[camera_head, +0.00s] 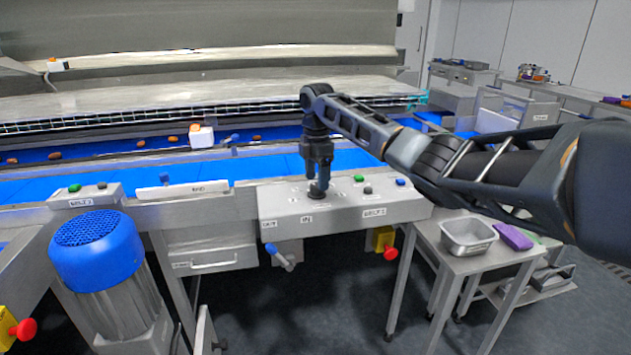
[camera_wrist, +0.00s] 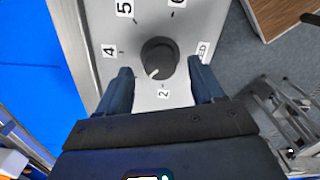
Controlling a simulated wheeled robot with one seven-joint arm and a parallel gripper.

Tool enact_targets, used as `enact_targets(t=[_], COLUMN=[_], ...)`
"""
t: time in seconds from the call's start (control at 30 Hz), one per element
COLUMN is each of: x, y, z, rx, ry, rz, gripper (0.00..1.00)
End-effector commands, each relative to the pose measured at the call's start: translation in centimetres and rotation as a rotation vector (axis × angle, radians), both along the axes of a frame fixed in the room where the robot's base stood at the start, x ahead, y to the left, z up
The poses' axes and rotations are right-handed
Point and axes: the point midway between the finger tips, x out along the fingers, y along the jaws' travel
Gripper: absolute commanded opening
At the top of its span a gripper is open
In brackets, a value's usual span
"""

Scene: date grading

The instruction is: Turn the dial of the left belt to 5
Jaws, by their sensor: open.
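The dial (camera_wrist: 159,55) is a dark round knob with a white pointer mark, on a grey control panel (camera_wrist: 98,22). In the wrist view its mark points down and slightly left, close to the 2 label (camera_wrist: 163,94). The 4 label (camera_wrist: 109,50), 5 label (camera_wrist: 125,8) and 6 label (camera_wrist: 178,3) show around it; no 3 is visible. My gripper (camera_wrist: 159,68) is open, one finger on each side of the dial, with gaps visible. In the head view my gripper (camera_head: 318,190) points down at the panel (camera_head: 340,222) and largely hides the dial.
Green, black and blue buttons (camera_head: 401,182) sit right of my gripper. A blue-handled lever (camera_head: 280,257) and a red stop button (camera_head: 390,253) are below. Another button panel (camera_head: 88,209) and a blue motor (camera_head: 97,248) stand left. Blue belts (camera_head: 255,168) run behind.

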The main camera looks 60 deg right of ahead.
Motion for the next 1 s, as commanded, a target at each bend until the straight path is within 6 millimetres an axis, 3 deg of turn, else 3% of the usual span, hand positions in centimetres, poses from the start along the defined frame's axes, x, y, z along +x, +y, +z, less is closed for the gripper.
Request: enact_targets(t=[0.2, 0.5, 1.0], x=[0.0, 0.0, 0.0], y=[0.0, 0.0, 0.0], z=[-2.0, -2.3, -2.3], rx=[0.001, 0.0, 0.0], ry=[-0.001, 0.0, 0.0], rz=[0.0, 0.0, 0.0], gripper=[0.67, 0.67, 0.2])
